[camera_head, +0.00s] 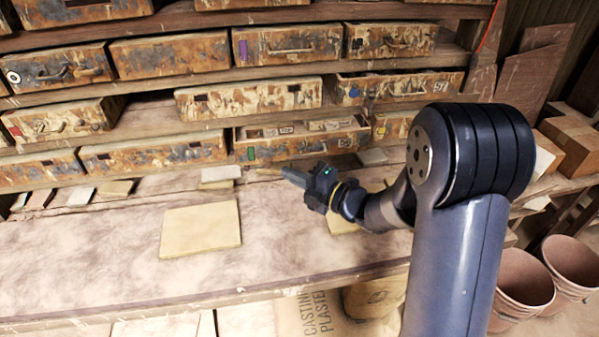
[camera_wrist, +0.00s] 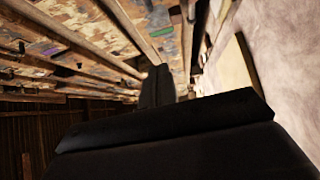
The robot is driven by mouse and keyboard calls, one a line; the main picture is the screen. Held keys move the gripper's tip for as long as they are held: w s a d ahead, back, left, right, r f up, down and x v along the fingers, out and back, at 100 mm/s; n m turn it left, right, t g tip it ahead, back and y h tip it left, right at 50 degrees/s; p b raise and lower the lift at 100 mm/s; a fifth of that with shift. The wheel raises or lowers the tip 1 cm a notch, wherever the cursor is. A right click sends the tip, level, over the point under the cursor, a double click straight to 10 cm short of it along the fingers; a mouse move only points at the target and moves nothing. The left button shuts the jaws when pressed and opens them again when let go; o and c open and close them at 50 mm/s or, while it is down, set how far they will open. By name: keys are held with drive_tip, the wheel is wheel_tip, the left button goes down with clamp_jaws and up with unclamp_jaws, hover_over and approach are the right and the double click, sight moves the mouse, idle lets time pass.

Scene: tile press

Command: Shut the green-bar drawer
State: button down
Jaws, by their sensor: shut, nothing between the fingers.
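The green-bar drawer (camera_head: 300,149) stands pulled out in the lowest row of the rack, with pieces visible inside it. Its green bar (camera_head: 251,154) is on the left of its worn, paint-flaked front. My gripper (camera_head: 287,173) is shut and empty, in front of and just below that drawer front in the head view. I cannot tell whether it touches the front. In the wrist view, my dark gripper (camera_wrist: 157,85) points along between the drawer fronts and the bench, and a green mark (camera_wrist: 175,10) shows near the top.
Other drawers surround it; the one above right (camera_head: 400,88) also stands partly out. The wooden bench (camera_head: 120,250) carries a large tan tile (camera_head: 200,229) and several small tiles along the rack's foot. Terracotta pots (camera_head: 522,280) stand at lower right. The left bench is mostly clear.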

sight(275, 147)
drive_tip(key=w+a+p, duration=0.3)
drive_tip(key=w+a, duration=0.2)
drive_tip(key=w, duration=0.1)
drive_tip(key=shift+a+r, duration=0.1)
drive_tip(key=shift+a, duration=0.3)
drive_tip(key=shift+w+a, duration=0.15)
drive_tip(key=shift+w, duration=0.2)
drive_tip(key=shift+w, duration=0.1)
drive_tip(key=w+b, duration=0.1)
drive_tip(key=w, duration=0.1)
drive_tip(key=w+a+b, duration=0.1)
drive_tip(key=shift+w+f, duration=0.2)
drive_tip(key=shift+w, duration=0.2)
drive_tip(key=shift+w+r, duration=0.1)
drive_tip(key=shift+r, duration=0.25)
